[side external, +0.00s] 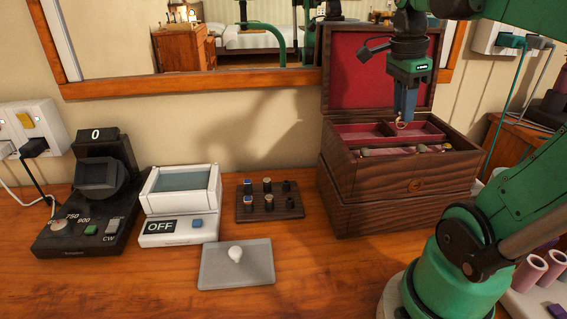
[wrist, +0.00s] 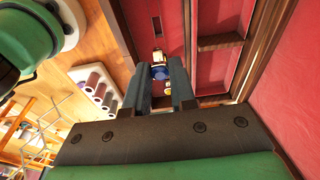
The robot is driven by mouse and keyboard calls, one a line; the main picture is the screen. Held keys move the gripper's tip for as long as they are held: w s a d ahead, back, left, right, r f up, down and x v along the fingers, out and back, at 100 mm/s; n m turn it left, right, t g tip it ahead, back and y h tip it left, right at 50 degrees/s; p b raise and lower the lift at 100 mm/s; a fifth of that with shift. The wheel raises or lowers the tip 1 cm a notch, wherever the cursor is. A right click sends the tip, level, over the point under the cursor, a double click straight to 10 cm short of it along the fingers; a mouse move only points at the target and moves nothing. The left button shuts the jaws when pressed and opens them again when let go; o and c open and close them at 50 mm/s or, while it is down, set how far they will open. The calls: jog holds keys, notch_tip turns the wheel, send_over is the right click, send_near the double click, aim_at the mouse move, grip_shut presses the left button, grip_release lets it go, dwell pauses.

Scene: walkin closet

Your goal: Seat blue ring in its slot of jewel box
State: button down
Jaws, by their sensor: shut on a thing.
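My gripper (side external: 403,112) points down over the open jewel box and is shut on a ring (side external: 401,125) with a gold band. In the wrist view, the ring's blue top (wrist: 160,73) shows between the two finger ends (wrist: 160,86). The jewel box (side external: 390,205) is dark wood with a red-lined lid (side external: 352,70) standing open at the back. Its upper tray has red compartments (side external: 360,134), and several small things sit along its front strip. The ring hangs above or at the tray; contact cannot be told. In the wrist view, a small dark slot (wrist: 156,25) shows in the red lining.
A wooden peg board (side external: 270,212) with several pegs and small blue-topped pieces stands left of the box. A grey tray (side external: 237,275) with a white knob, a white OFF device (side external: 179,226) and a black device (side external: 85,215) stand further left. The front middle tabletop is clear.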

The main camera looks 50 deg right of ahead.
jog(key=shift+f, duration=2.5)
jog(key=shift+f, duration=1.15)
dwell(0.9)
jog(key=c, duration=0.7)
grip_release()
jog(key=shift+o, duration=0.2)
jog(key=shift+w+a+r, duration=0.15)
jog(key=shift+w+r, duration=0.05)
jog(key=shift+r, duration=1.2)
jog(key=shift+w+a+r, duration=0.15)
jog(key=shift+r, duration=1.25)
